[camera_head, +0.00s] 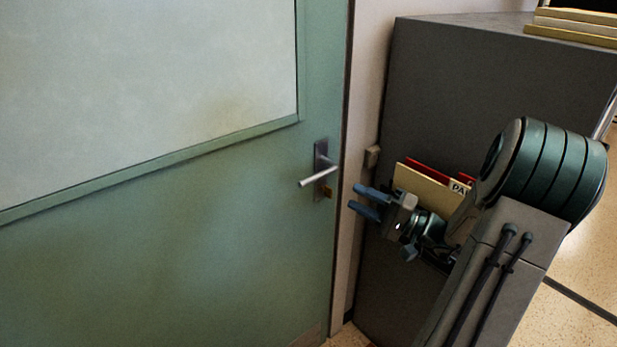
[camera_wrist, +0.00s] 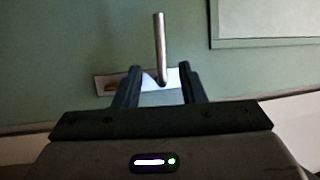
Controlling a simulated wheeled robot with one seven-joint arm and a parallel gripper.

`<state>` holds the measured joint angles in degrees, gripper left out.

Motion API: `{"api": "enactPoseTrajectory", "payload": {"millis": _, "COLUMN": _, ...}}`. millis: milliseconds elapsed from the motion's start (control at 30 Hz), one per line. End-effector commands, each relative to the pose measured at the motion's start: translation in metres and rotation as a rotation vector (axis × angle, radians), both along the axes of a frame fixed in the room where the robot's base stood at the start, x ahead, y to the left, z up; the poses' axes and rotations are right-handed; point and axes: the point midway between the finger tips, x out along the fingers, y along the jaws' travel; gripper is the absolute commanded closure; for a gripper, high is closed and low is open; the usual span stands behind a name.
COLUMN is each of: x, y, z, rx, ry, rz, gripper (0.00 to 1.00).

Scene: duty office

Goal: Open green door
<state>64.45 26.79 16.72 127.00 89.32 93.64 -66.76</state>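The green door (camera_head: 230,240) fills the left of the head view and looks shut in its frame. It also fills the back of the wrist view (camera_wrist: 60,50). Its silver lever handle (camera_head: 318,177) sticks out from a metal plate near the door's right edge. In the wrist view the lever (camera_wrist: 160,45) stands between and beyond my fingertips. My gripper (camera_head: 362,203) is right of the handle and a little below it in the head view. Its two fingers are apart and nothing is between them; the wrist view shows the open fingers (camera_wrist: 160,82) facing the handle plate (camera_wrist: 110,84).
A dark grey cabinet (camera_head: 430,70) stands right of the door, close behind my arm. A holder with folders (camera_head: 425,186) is on its side, near my gripper. Books (camera_head: 575,28) lie on top. Speckled floor (camera_head: 560,325) shows at the right.

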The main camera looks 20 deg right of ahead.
Motion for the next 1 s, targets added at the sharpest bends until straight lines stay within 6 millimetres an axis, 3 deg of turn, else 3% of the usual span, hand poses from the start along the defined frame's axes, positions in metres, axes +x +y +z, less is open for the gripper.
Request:
{"api": "enactPoseTrajectory", "payload": {"millis": 167, "x": 0.014, "y": 0.012, "z": 0.005, "rx": 0.002, "ry": -0.005, "rz": 0.0, "gripper": 0.63}}
{"api": "enactPoseTrajectory", "payload": {"millis": 700, "x": 0.088, "y": 0.082, "z": 0.024, "rx": 0.0, "ry": -0.002, "rz": 0.002, "gripper": 0.63}}
{"api": "enactPoseTrajectory", "payload": {"millis": 1000, "x": 0.099, "y": 0.091, "z": 0.025, "rx": 0.0, "ry": -0.001, "rz": -0.001, "gripper": 0.63}}
